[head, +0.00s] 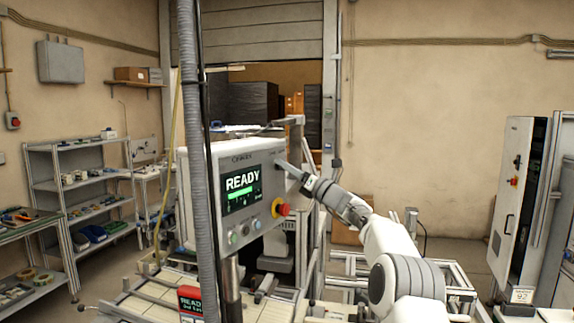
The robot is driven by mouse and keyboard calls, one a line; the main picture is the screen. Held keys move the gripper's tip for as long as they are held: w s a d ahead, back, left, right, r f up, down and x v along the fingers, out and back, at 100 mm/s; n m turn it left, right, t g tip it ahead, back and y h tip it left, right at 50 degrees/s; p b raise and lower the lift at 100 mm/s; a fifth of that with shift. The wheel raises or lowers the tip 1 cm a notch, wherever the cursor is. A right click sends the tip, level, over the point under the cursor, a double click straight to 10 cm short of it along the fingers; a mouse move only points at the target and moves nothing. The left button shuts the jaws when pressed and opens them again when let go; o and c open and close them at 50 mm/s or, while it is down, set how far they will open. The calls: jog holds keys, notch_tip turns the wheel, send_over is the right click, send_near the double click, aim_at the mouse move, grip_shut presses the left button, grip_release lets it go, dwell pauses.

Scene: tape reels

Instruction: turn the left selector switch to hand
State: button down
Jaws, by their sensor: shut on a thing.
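A grey control box (190,170) with a lit screen (241,190) reading READY stands left of centre, its front facing me. My gripper (280,164) reaches in from the right to the upper right of the box's front, beside the screen. Its jaws are shut on a small part at the panel face. The fingers cover that part, so the selector's knob, its markings and its pointing direction are hidden.
A red emergency stop (281,208) on yellow sits just below my gripper. Small round buttons (245,230) run along the panel's lower edge. A grey ribbed hose (193,110) hangs before the box. A white cabinet (513,200) stands open at right.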

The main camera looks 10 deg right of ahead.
jog(key=shift+r+n+g+y+p, duration=0.1)
jog(key=shift+n+g+y+p, duration=0.55)
jog(key=shift+n+p, duration=0.9)
jog(key=shift+n+g+y+p, duration=0.45)
jog(key=shift+n+y+p, duration=0.5)
jog(key=shift+n, duration=1)
jog(key=shift+n+p, duration=0.3)
jog(key=shift+n, duration=0.1)
jog(key=c, duration=0.5)
grip_release()
jog(key=shift+d+f, duration=0.15)
jog(key=shift+f, duration=0.05)
jog(key=b+v, duration=0.7)
jog(key=v, duration=1)
jog(key=shift+d+r, duration=0.2)
jog(key=shift+r, duration=0.1)
